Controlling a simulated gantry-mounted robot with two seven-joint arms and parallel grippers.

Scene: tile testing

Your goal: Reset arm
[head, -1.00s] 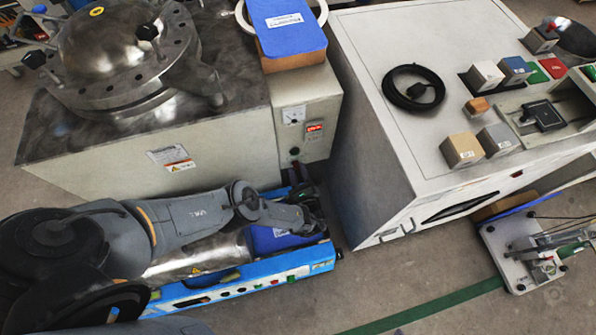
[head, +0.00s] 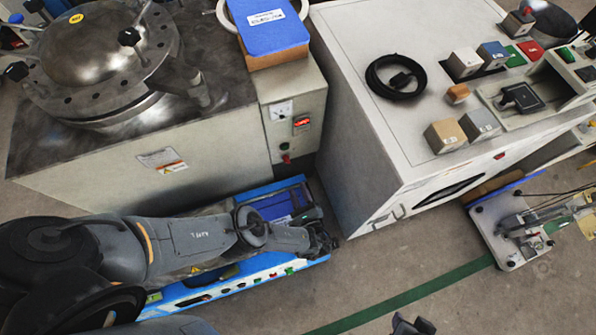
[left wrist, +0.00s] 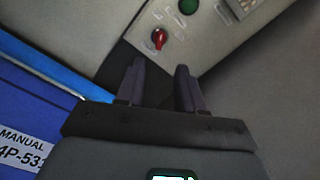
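My left arm reaches in from the left in the head view, low over the blue machine. My left gripper (head: 322,246) is at that machine's right end, beside the white cabinet. In the left wrist view its two dark fingers (left wrist: 158,88) stand apart with nothing between them, so it is open and empty. Beyond them is a grey panel with a red knob (left wrist: 159,39) and a green button (left wrist: 188,6). A small dark part of my right gripper (head: 413,325) shows at the bottom edge of the head view; most of it is cut off.
The blue machine (head: 245,280) lies under my left arm. A metal-domed pressure vessel (head: 95,45) stands behind it. The white cabinet (head: 350,120) carries a black cable coil (head: 398,77) and several small boxes.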

